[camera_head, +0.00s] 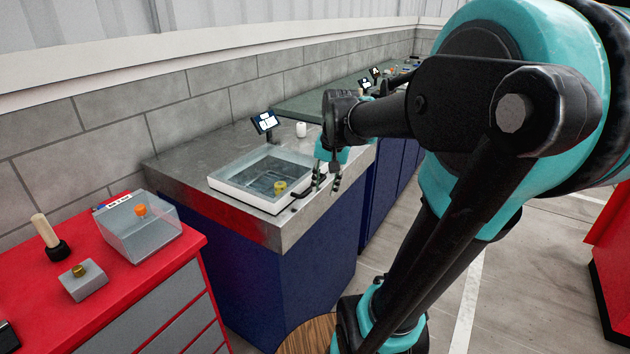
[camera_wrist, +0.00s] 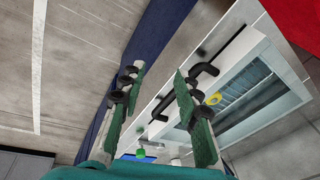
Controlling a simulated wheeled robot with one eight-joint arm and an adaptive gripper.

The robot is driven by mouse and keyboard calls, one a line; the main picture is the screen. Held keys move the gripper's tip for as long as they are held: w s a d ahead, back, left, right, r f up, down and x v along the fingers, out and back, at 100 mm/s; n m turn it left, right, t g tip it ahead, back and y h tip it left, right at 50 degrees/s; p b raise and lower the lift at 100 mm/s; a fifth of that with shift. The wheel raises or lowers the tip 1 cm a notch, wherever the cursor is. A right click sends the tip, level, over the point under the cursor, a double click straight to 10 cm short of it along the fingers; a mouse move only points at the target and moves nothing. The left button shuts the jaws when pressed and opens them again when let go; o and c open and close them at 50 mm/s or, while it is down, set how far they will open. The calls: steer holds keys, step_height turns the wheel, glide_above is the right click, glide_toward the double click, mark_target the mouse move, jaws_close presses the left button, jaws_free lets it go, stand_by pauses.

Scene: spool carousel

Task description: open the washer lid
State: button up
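The washer (camera_head: 245,196) is a white-framed box on the metal counter, with a clear lid (camera_head: 262,166) that looks closed over its basin. A black bar handle (camera_wrist: 196,84) runs along its front edge in the wrist view; it also shows in the head view (camera_head: 302,192). A yellow part (camera_head: 280,187) shows through the lid. My gripper (camera_head: 327,184) is just right of the washer's front corner, pointing down. In the wrist view my gripper (camera_wrist: 158,76) has its fingers spread with nothing between them. The handle lies beside the right finger, which partly overlaps it.
A small screen (camera_head: 265,122) and a white cylinder (camera_head: 301,129) stand behind the washer. A red cabinet (camera_head: 115,285) at the left carries a clear box (camera_head: 150,236), a brush-like tool (camera_head: 49,237) and a grey block (camera_head: 83,280).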

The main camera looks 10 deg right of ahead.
steer(key=w+d+r+m+g, duration=0.1)
steer(key=w+r+m, duration=0.35)
steer(key=r, duration=0.95)
steer(key=shift+n+y, duration=0.25)
steer(key=shift+y, duration=0.15)
steer(key=w+f, duration=0.1)
steer(key=f, duration=0.4)
steer(key=w+a+f, duration=0.1)
steer(key=f, duration=0.5)
steer(key=w+a+f, duration=0.1)
steer(key=f, duration=0.4)
steer(key=shift+f, duration=0.4)
jaws_close()
